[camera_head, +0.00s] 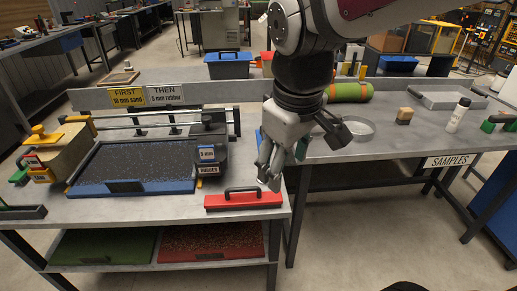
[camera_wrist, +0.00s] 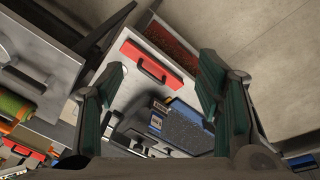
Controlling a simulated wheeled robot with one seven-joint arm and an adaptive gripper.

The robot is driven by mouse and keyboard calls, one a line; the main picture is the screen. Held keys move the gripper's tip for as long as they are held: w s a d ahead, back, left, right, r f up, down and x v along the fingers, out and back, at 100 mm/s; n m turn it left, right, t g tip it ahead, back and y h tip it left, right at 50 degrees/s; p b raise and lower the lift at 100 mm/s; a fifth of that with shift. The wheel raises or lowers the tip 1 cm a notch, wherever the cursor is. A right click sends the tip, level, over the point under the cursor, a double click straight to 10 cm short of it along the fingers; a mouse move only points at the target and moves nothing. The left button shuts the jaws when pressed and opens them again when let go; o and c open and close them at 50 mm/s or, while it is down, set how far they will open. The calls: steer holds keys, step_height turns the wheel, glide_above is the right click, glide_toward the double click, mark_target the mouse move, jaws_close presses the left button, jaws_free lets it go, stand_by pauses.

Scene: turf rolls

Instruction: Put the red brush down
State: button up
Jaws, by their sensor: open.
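The red brush (camera_head: 243,206), a flat red block with a black bar handle, lies handle up on the grey bench top at its front right corner. It also shows in the wrist view (camera_wrist: 132,52), whole and between the spread fingers. My gripper (camera_head: 269,180) is open and empty, pointing down beside the right end of the brush in the head view. In the wrist view the green finger pads (camera_wrist: 162,72) stand well apart with nothing between them. The gap between fingertips and brush is hard to judge.
A dark speckled mat in a blue-edged tray (camera_head: 132,188) lies left of the brush, with a dark box marked rubber (camera_head: 207,150) behind it. Green and red turf trays sit on the shelf below. A second bench with a green roll (camera_head: 348,91) and grey ring stands right.

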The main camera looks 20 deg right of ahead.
steer(key=s+m+t, duration=0.1)
steer(key=s+m, duration=0.3)
steer(key=s, duration=0.6)
steer(key=shift+s+a+r+y, duration=0.15)
steer(key=shift+s+a+y, duration=0.1)
steer(key=shift+a+y, duration=0.15)
steer(key=shift+r, duration=0.1)
step_height(320, 180, up, 4)
steer(key=t+p, duration=0.1)
steer(key=p, duration=0.2)
steer(key=shift+f, duration=0.2)
steer(key=shift+o, duration=0.4)
